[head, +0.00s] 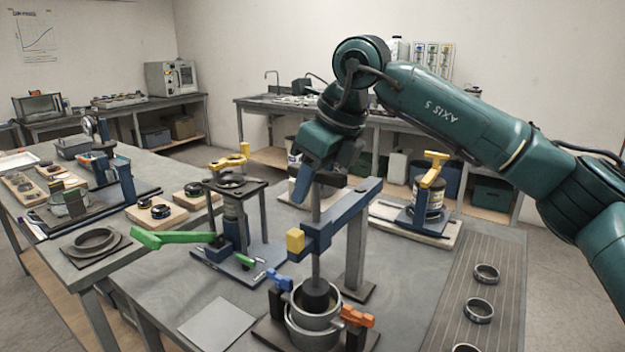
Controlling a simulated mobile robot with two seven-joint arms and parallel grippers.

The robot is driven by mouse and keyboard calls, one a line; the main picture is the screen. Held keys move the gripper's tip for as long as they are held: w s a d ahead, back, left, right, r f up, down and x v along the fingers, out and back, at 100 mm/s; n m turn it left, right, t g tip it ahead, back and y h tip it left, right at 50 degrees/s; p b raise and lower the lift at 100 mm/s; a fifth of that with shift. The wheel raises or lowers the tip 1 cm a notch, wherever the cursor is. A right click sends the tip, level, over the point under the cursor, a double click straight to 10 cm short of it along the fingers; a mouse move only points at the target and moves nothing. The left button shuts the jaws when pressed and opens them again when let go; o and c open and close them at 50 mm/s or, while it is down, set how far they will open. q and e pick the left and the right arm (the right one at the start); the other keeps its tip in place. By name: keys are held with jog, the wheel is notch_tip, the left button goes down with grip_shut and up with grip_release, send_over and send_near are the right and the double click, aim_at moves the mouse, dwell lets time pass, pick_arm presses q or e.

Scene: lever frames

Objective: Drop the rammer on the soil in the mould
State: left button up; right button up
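The rammer is a grey upright rod (316,262) with a dark foot (316,294) at its lower end and a dark crosspiece near its top. It passes through a blue guide arm (343,215) on a grey post. The foot is low, at the open mouth of the metal mould (314,330); the soil is hidden, so I cannot tell whether the foot touches it. My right gripper (325,180) is at the rammer's top, its fingers pointing down around the crosspiece. Whether they are closed on it is unclear. My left gripper is out of view.
A yellow block (295,241) sits on the guide arm. Blue (279,280) and orange (357,317) clamps flank the mould. A press with a green lever (172,238) stands left, a yellow-handled device (430,190) behind right. Rings (479,310) lie on the ribbed mat at right.

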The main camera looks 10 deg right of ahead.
grip_shut()
dwell(0.4)
